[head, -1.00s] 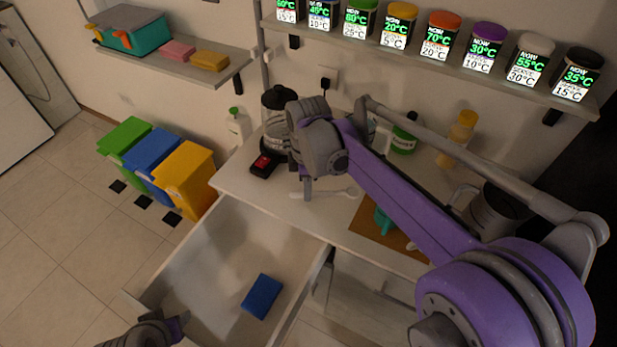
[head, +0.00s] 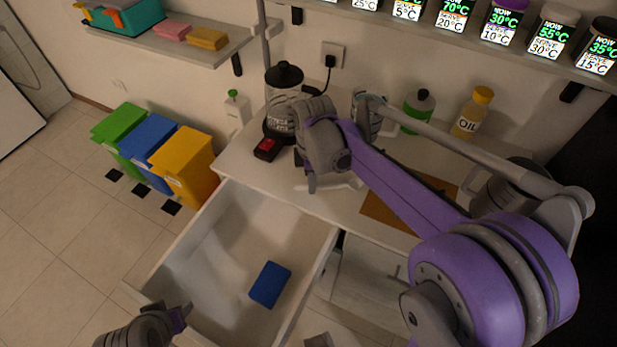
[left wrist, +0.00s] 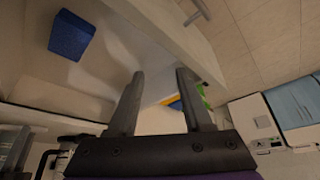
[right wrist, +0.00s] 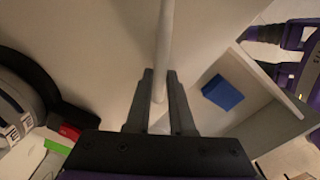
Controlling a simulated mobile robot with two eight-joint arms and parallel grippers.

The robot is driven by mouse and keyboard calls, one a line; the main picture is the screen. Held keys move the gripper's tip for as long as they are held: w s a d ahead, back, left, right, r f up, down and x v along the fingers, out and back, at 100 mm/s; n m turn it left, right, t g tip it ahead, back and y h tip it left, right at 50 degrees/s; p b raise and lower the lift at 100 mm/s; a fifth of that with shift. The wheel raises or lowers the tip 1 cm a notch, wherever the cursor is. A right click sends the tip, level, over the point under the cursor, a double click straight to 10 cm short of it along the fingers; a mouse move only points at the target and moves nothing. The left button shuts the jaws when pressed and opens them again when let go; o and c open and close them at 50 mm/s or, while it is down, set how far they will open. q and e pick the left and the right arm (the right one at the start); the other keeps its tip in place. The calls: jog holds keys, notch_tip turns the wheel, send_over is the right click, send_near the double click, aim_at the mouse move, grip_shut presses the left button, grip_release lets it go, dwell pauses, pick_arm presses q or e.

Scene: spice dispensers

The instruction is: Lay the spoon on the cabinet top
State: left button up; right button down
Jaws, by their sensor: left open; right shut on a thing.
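The spoon is pale and slim; its handle (right wrist: 165,45) runs between the fingers of my right gripper (right wrist: 160,88) in the right wrist view. In the head view my right gripper (head: 311,186) is low over the white cabinet top (head: 240,163), with part of the spoon (head: 345,183) showing to its right. My right gripper is shut on the spoon. I cannot tell whether the spoon touches the surface. My left gripper (head: 181,318) is open and empty near the open drawer's front edge; its two spread fingers show in the left wrist view (left wrist: 158,88).
The open drawer (head: 215,225) holds a blue block (head: 270,285). A brown board (head: 385,212) lies under my right arm.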

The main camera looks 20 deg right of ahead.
jog(key=shift+f, duration=0.35)
jog(key=c, duration=0.7)
grip_release()
jog(key=shift+r, duration=0.1)
notch_tip(320, 180, up, 11)
jog(key=shift+p, duration=0.35)
jog(key=shift+f, duration=0.2)
